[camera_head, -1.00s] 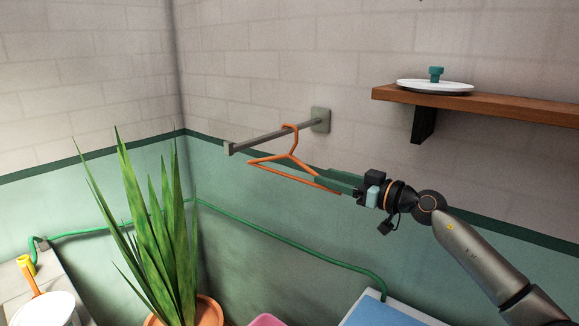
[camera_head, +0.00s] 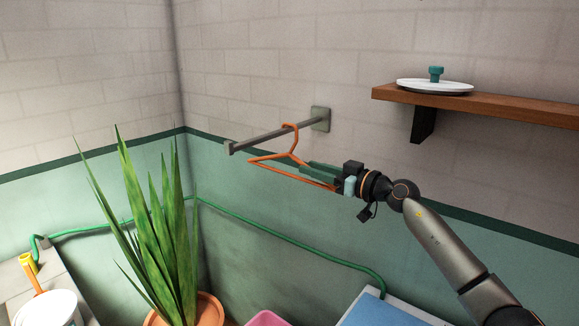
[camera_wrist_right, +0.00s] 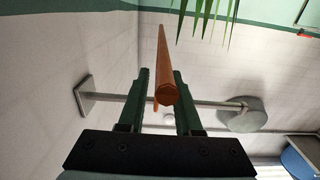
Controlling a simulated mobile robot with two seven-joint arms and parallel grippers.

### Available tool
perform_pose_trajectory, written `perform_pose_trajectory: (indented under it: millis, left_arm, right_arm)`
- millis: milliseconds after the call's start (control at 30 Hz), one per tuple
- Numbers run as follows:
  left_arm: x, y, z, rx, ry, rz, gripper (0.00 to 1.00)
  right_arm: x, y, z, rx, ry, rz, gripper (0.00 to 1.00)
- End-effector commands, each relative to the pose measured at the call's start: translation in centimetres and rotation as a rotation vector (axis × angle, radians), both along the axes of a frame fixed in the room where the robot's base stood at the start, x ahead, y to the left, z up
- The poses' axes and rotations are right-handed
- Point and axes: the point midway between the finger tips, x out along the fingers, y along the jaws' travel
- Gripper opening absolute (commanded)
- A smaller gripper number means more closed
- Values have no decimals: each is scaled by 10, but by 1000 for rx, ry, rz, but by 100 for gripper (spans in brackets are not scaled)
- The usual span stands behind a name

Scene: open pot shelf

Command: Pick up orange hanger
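The orange hanger (camera_head: 272,163) hangs by its hook from a grey wall rod (camera_head: 275,136) in the head view. My right gripper (camera_head: 312,173) is at the right end of the hanger. In the right wrist view the hanger (camera_wrist_right: 163,70) lies end-on between the two green fingers of the gripper (camera_wrist_right: 162,85). The fingers are apart, with a visible gap on each side of the hanger. The rod (camera_wrist_right: 205,104) crosses behind them. My left gripper is not in view.
A wooden shelf (camera_head: 500,104) with a white lid (camera_head: 434,86) is on the wall at right. A tall green plant (camera_head: 155,235) stands below left. A green hose (camera_head: 285,235) runs along the wall. A pink container (camera_head: 267,319) is at the bottom.

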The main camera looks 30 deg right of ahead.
Motion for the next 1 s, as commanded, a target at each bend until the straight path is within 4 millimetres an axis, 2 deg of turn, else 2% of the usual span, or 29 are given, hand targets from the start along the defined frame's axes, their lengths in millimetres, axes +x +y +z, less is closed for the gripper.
perform_pose_trajectory:
  millis: [33,267,1000]
  left_arm:
    - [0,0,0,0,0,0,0]
    - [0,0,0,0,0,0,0]
    - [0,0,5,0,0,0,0]
  right_arm:
    - [0,0,0,0,0,0,26]
    - [0,0,0,0,0,0,0]
    - [0,-2,5,0,-1,0,0]
